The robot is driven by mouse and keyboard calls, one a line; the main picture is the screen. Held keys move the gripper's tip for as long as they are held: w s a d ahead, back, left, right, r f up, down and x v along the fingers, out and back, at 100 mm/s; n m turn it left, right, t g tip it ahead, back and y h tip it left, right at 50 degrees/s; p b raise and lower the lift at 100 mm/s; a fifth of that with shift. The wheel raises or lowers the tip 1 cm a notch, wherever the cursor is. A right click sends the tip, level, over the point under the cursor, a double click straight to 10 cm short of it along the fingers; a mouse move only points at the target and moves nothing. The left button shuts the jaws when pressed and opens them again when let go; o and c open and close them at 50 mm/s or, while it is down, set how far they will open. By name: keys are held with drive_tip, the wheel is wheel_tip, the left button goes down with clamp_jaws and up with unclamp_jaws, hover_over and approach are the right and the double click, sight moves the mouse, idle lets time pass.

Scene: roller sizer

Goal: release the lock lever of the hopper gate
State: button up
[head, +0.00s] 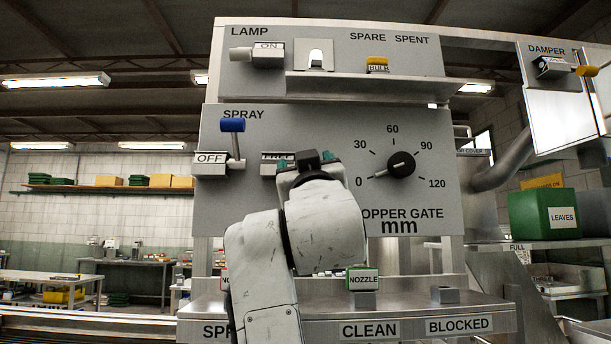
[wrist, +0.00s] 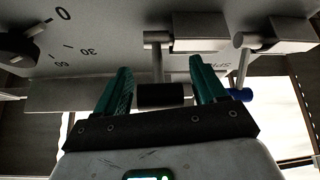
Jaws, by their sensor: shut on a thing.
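The hopper gate panel (head: 430,130) carries a round black dial knob (head: 401,164) whose pointer lies toward 0. The lock lever shows in the wrist view as a grey stalk with a black grip (wrist: 163,95). Its label plate (head: 274,158) in the head view is partly hidden behind my gripper and seems to begin "FRE". My gripper (head: 307,160) is at the lever, with its teal fingers on either side of the black grip, shut on it; it also shows in the wrist view (wrist: 160,68). My arm hides the panel's lower middle.
The blue-tipped spray lever (head: 233,126), marked OFF, stands close left of my gripper; its blue tip is near a finger in the wrist view (wrist: 240,95). A lamp shelf (head: 365,87) juts out above. A ledge (head: 410,309) with a NOZZLE block (head: 363,279) lies below.

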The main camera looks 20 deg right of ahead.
drive_tip(key=shift+w+d+f+t, duration=0.15)
drive_tip(key=shift+d+f+t, duration=0.05)
drive_tip(key=shift+f+t, duration=0.35)
drive_tip(key=shift+w+d+f+b, duration=0.15)
drive_tip(key=shift+w+f+b, duration=0.3)
drive_tip(key=shift+f, duration=0.4)
drive_tip(key=shift+w+d, duration=0.1)
idle(0.4)
drive_tip(key=o, duration=1.1)
drive_tip(key=shift+o, duration=1.3)
drive_tip(key=shift+w+d, duration=0.1)
drive_tip(key=shift+d, duration=0.05)
drive_tip(key=shift+o, duration=0.4)
drive_tip(key=shift+a+r, duration=0.1)
drive_tip(key=shift+a, duration=0.15)
drive_tip(key=b+v, duration=0.2)
drive_tip(key=v, duration=0.9)
